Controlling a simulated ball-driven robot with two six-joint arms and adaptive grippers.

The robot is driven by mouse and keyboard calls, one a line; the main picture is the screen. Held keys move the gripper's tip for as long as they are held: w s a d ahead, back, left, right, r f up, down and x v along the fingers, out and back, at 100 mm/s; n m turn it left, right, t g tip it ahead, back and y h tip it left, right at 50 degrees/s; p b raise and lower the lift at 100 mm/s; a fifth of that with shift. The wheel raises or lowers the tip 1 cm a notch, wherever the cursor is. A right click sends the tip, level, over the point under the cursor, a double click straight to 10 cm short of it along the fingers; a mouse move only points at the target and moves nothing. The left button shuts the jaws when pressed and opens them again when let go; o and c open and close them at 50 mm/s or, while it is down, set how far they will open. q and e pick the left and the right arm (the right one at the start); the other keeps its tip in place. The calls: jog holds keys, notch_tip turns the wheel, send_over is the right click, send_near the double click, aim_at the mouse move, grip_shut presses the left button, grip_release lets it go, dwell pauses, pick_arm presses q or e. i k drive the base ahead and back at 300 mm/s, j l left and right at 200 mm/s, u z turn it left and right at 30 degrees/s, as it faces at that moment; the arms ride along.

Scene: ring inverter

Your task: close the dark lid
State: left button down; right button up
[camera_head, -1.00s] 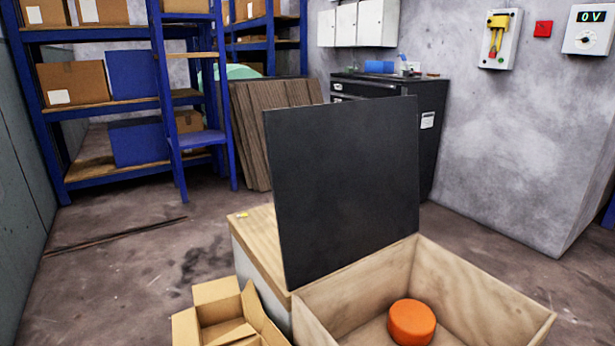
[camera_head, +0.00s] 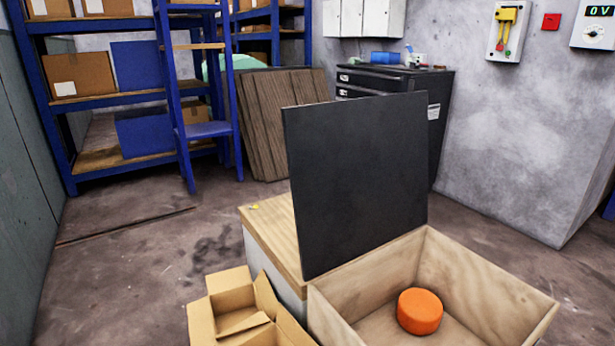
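The dark lid (camera_head: 358,180) is a flat black panel. It stands raised, nearly upright, along the back left edge of an open wooden box (camera_head: 485,273). An orange round object (camera_head: 420,311) lies on the floor inside the box. The box's front is cut off by the bottom of the picture. Neither of my grippers is in view.
An open cardboard box (camera_head: 240,312) stands left of the wooden box. A wood-topped white cabinet (camera_head: 268,240) is behind the lid. Blue shelving (camera_head: 180,110), leaning brown panels (camera_head: 268,130) and a black drawer cabinet (camera_head: 441,120) stand farther back.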

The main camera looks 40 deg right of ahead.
aim_at(357, 168)
jog(key=i+j+u, duration=0.15)
jog(key=j, duration=0.25)
jog(key=i+j+u, duration=0.15)
jog(key=j, duration=0.2)
jog(key=i+j+u, duration=0.15)
jog(key=j, duration=0.2)
jog(key=i+j+z, duration=0.15)
jog(key=i, duration=0.35)
jog(key=i+j+z, duration=0.2)
jog(key=i, duration=0.25)
jog(key=i+z, duration=0.25)
jog(key=z, duration=0.25)
jog(key=i+z, duration=0.2)
jog(key=z, duration=0.3)
jog(key=i+j+z, duration=0.15)
jog(key=z, duration=0.3)
jog(key=i+j+z, duration=0.25)
jog(key=z, duration=0.25)
jog(key=i+j+z, duration=0.15)
jog(key=z, duration=0.3)
jog(key=i+j+z, duration=0.3)
jog(key=z, duration=0.15)
jog(key=i+j+z, duration=0.2)
jog(key=z, duration=0.2)
jog(key=i+j+z, duration=0.1)
jog(key=j+z, duration=0.35)
